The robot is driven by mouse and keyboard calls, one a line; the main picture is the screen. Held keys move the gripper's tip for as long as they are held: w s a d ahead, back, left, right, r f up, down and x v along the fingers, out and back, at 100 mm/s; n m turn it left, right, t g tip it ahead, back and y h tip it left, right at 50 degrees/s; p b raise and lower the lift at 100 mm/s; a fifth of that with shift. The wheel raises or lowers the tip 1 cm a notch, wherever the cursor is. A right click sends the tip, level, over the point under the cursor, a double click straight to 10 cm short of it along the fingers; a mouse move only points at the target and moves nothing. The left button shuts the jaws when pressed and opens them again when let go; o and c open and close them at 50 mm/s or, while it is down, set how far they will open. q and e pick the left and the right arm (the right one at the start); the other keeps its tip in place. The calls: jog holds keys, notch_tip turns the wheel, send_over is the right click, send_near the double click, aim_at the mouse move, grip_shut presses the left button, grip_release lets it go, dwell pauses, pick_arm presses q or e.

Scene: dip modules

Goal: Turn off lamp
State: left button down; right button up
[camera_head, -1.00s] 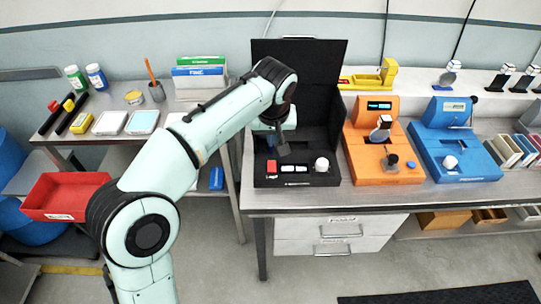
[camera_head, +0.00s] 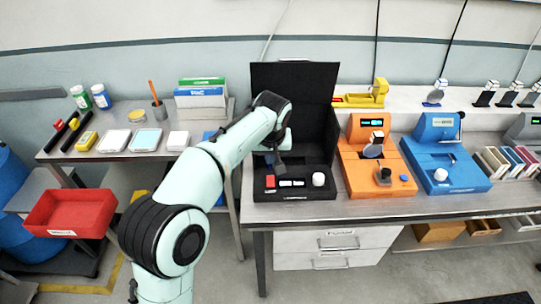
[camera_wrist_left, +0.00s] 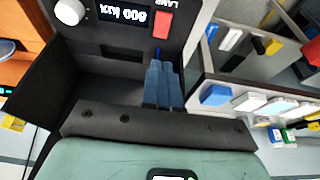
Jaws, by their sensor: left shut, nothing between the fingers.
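A black open-lidded box (camera_head: 322,125) stands on the steel bench in the head view. Its front panel carries a red button (camera_head: 270,182), small lit displays (camera_head: 291,183) and a white knob (camera_head: 318,179). In the left wrist view the red button (camera_wrist_left: 168,25) is beside a "LAMP" label, with a display (camera_wrist_left: 123,15) reading "800 lux" and the white knob (camera_wrist_left: 69,11). My left gripper (camera_head: 279,171) is shut and empty inside the box, just behind the panel. Its fingers (camera_wrist_left: 160,66) point towards the red button, apparently without touching it. My right gripper is out of view.
An orange device (camera_head: 372,180) and a blue device (camera_head: 446,173) stand right of the box. A side table holding cards, bottles and a pen cup (camera_head: 159,109) is on the left. A red bin (camera_head: 70,212) sits lower left. The box's raised lid stands behind my gripper.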

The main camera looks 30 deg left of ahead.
aim_at(270, 182)
pick_arm(q)
jog(key=x, duration=0.9)
jog(key=shift+s+d+f+b, duration=0.1)
jog(key=shift+s+f+b, duration=0.15)
jog(key=shift+f+b, duration=0.05)
jog(key=shift+w+f, duration=0.1)
jog(key=shift+f, duration=0.25)
jog(key=shift+f, duration=0.35)
jog(key=shift+s+d+f+b, duration=0.1)
jog(key=shift+s+d+b, duration=0.15)
jog(key=shift+s+b, duration=0.2)
jog(key=shift+s+d, duration=0.2)
jog(key=shift+s, duration=0.15)
